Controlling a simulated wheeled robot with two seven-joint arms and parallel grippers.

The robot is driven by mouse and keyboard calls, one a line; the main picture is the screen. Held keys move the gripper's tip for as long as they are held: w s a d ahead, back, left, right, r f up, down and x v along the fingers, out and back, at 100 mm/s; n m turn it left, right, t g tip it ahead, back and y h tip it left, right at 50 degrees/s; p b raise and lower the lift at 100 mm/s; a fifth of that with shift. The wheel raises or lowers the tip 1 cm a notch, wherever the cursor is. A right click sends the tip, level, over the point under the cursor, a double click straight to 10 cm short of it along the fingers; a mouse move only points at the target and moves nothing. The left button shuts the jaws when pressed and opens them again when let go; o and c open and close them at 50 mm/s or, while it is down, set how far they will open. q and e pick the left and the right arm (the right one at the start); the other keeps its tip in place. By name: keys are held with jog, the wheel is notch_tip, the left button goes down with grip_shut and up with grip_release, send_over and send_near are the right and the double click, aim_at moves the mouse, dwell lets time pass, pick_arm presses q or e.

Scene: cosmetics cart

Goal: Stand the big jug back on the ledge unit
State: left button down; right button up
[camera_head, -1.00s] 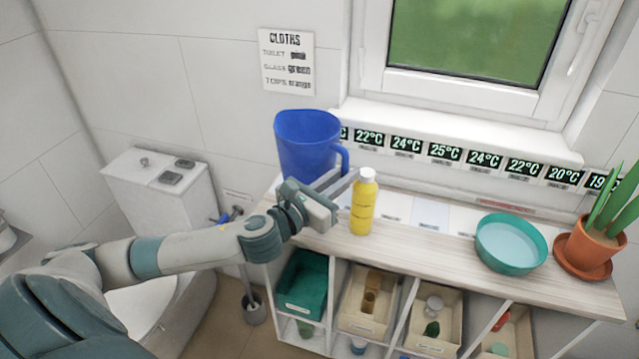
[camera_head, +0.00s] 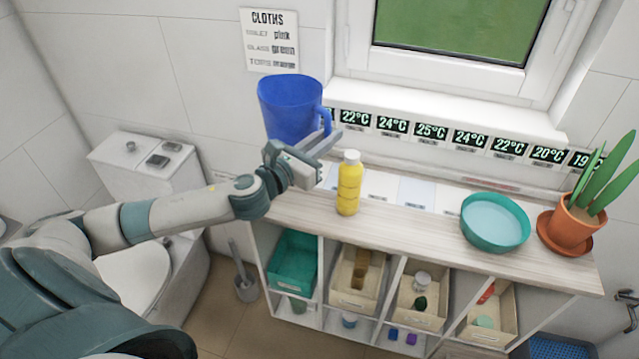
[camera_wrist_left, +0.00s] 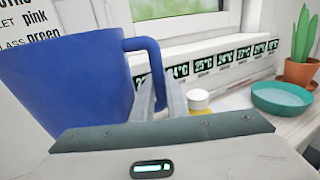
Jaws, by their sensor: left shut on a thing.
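The big blue jug (camera_head: 290,106) is upright at the left end of the ledge unit (camera_head: 400,222), in front of the wall. My left gripper (camera_head: 328,142) is shut on the jug's handle, at the jug's right side. In the left wrist view the jug (camera_wrist_left: 65,85) fills the left side, with its handle between my fingers (camera_wrist_left: 160,100). I cannot tell whether the jug's base touches the ledge top, as my gripper and arm hide it. My right gripper is not in view.
A yellow bottle (camera_head: 349,184) stands close to the right of my left gripper. A teal bowl (camera_head: 495,222) and a potted plant (camera_head: 572,222) stand farther right on the top. Bins fill the shelves below. A window sill (camera_head: 440,110) and temperature displays (camera_head: 430,131) are behind.

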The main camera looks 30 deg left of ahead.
pick_arm(q)
notch_tip(320, 180, down, 11)
jog(key=shift+f, duration=0.25)
jog(key=shift+f+b, duration=0.5)
jog(key=shift+f, duration=1.55)
jog(key=c, duration=2)
grip_release()
jog(key=shift+r, duration=0.15)
